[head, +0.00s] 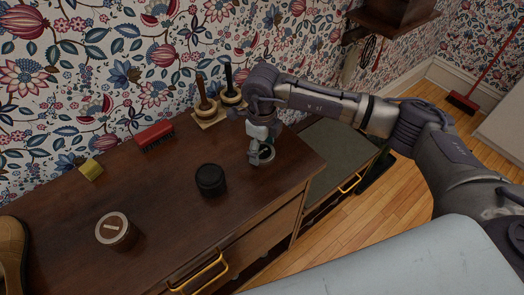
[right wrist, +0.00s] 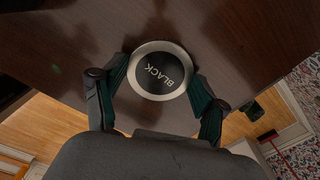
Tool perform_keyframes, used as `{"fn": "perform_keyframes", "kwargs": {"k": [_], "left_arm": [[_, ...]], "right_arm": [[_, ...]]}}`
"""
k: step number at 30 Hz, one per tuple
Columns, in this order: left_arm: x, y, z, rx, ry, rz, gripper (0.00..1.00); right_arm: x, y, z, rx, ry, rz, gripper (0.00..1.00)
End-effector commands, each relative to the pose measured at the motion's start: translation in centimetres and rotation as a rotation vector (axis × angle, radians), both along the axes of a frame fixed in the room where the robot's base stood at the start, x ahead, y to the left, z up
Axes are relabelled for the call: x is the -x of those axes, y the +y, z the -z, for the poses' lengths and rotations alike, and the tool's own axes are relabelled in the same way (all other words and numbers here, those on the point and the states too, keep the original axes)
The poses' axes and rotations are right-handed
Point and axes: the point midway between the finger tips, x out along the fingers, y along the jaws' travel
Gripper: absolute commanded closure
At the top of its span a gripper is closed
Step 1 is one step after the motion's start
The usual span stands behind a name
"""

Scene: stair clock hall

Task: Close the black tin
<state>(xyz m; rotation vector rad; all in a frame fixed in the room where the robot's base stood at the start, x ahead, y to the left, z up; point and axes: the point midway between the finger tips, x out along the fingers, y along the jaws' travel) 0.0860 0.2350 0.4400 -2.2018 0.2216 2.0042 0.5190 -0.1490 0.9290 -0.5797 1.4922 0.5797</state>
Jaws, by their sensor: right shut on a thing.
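The black tin (head: 211,180) is a dark round can on the brown cabinet top, near the middle of the head view; its top looks plain black. My right gripper (head: 260,152) is to its right, near the cabinet's right end. It is shut on a round lid (right wrist: 158,71) with a silver rim and the word BLACK on its dark face. The lid lies between the two fingers in the right wrist view, and part of it shows in the head view (head: 267,153). I cannot tell whether it touches the cabinet top. My left gripper is not in view.
A brown tin (head: 116,230) with a labelled lid stands at the front left. A yellow block (head: 90,169), a red brush (head: 154,135) and two upright handled tools (head: 206,104) are along the wall. The wood around the black tin is clear.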

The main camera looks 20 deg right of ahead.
Motion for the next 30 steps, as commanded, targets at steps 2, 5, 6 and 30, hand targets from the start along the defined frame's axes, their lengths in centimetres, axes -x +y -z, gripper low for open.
{"fn": "perform_keyframes", "kwargs": {"k": [2, 5, 6, 30], "left_arm": [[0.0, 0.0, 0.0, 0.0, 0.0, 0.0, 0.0], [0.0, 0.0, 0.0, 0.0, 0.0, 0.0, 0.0], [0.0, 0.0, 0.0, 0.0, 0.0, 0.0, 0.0], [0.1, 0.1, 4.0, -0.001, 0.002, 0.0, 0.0]], "right_arm": [[0.0, 0.0, 0.0, 0.0, 0.0, 0.0, 0.41], [0.0, 0.0, 0.0, 0.0, 0.0, 0.0, 0.41], [0.0, 0.0, 0.0, 0.0, 0.0, 0.0, 0.41], [7.5, -3.5, -8.8, 0.0, -0.006, 0.0, 0.41]]}}
